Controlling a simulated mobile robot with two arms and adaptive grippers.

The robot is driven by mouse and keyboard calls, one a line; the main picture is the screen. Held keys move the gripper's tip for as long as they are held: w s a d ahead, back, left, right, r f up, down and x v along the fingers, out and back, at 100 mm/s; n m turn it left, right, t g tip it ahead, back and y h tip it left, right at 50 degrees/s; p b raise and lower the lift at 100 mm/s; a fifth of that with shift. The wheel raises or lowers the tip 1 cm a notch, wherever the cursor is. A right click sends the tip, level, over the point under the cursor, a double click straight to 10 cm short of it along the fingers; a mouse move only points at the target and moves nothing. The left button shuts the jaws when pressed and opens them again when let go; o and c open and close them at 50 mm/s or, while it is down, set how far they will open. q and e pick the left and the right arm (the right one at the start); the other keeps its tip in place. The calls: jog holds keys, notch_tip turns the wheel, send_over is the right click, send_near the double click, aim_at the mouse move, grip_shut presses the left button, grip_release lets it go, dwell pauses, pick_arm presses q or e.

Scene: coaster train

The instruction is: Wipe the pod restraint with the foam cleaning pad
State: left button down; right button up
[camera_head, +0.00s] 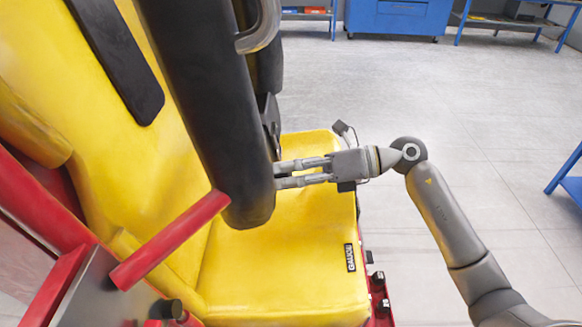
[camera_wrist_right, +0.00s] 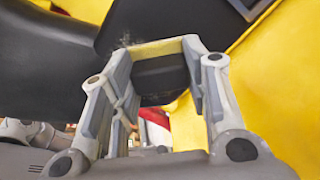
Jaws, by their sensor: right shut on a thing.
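The pod restraint (camera_head: 208,105) is a thick black padded bar that slopes down across the yellow seat in the head view. It shows as a dark surface at the top left of the right wrist view (camera_wrist_right: 45,45). My right gripper (camera_head: 276,174) reaches in from the right, its fingertips at the restraint's lower right side. In the wrist view it is shut on the foam cleaning pad (camera_wrist_right: 160,72), a dark block with a yellow edge. The pad lies against or very near the dark surface; contact is unclear. It is hidden in the head view. My left gripper is out of view.
The yellow seat (camera_head: 280,270) lies below the restraint. A red bar (camera_head: 170,240) meets the restraint's lower left side. A curved grey handle (camera_head: 262,28) is at the top. Blue cabinets (camera_head: 400,15) stand far back.

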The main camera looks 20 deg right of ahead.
jog(key=shift+s+a, duration=0.85)
jog(key=shift+s, duration=2)
jog(key=shift+w+d+r+b, duration=0.15)
jog(key=shift+w+d+b, duration=0.2)
jog(key=shift+w, duration=0.9)
jog(key=shift+w+d+r+b, duration=0.15)
jog(key=shift+w+d+b, duration=0.15)
jog(key=shift+w, duration=0.95)
jog(key=shift+w+d+r+b, duration=0.15)
jog(key=shift+w+d+b, duration=0.2)
jog(key=shift+w, duration=0.9)
jog(key=shift+s+a+f, duration=0.1)
jog(key=shift+s+a, duration=0.1)
jog(key=shift+s, duration=0.5)
jog(key=shift+s+a+r, duration=0.1)
jog(key=shift+s+a, duration=0.15)
jog(key=shift+s, duration=0.4)
jog(key=shift+s+a+f, duration=0.1)
jog(key=shift+s+a, duration=0.1)
jog(key=shift+s, duration=0.5)
jog(key=s, duration=0.1)
jog(key=s+a, duration=0.1)
jog(key=s, duration=0.1)
jog(key=shift+s, duration=0.15)
jog(key=shift+d, duration=0.1)
